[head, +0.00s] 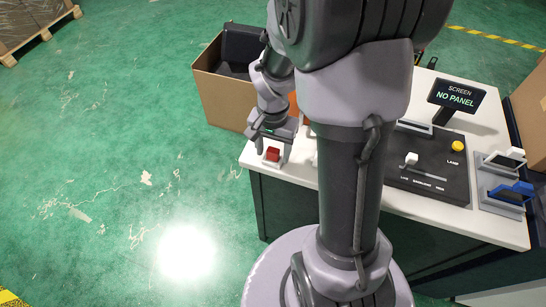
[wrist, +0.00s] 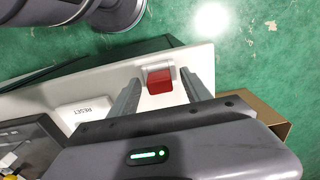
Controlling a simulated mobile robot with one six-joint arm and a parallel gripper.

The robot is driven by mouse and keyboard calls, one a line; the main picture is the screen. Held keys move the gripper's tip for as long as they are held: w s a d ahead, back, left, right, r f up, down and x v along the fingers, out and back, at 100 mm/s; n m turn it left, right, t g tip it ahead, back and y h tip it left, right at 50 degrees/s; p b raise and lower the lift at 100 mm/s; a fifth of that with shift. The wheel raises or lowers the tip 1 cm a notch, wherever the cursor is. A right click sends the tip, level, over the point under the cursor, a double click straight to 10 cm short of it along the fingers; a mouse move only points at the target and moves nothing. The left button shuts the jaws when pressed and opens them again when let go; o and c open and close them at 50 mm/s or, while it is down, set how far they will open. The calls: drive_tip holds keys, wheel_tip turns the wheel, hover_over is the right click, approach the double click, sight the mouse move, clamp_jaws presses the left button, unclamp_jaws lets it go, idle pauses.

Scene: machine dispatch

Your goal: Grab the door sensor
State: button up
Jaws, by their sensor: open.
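A small red block on a whitish base (head: 272,154) stands at the left front corner of the white table. I see no label on it, so I cannot tell for certain that it is the door sensor. It also shows in the wrist view (wrist: 160,80). My gripper (wrist: 163,68) is open, with one finger on each side of the red block, and nothing is held. In the head view my gripper (head: 264,143) is close to the block. I cannot tell whether either finger touches it.
The white table (head: 483,222) carries a dark control panel (head: 430,190), a lamp button (head: 458,146) and a "NO PANEL" screen (head: 456,97). A white RESET box (wrist: 88,111) is near my gripper. A cardboard box (head: 220,102) stands behind. Green floor lies open at left.

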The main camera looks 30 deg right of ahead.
drive_tip(key=shift+r, duration=0.15)
clamp_jaws()
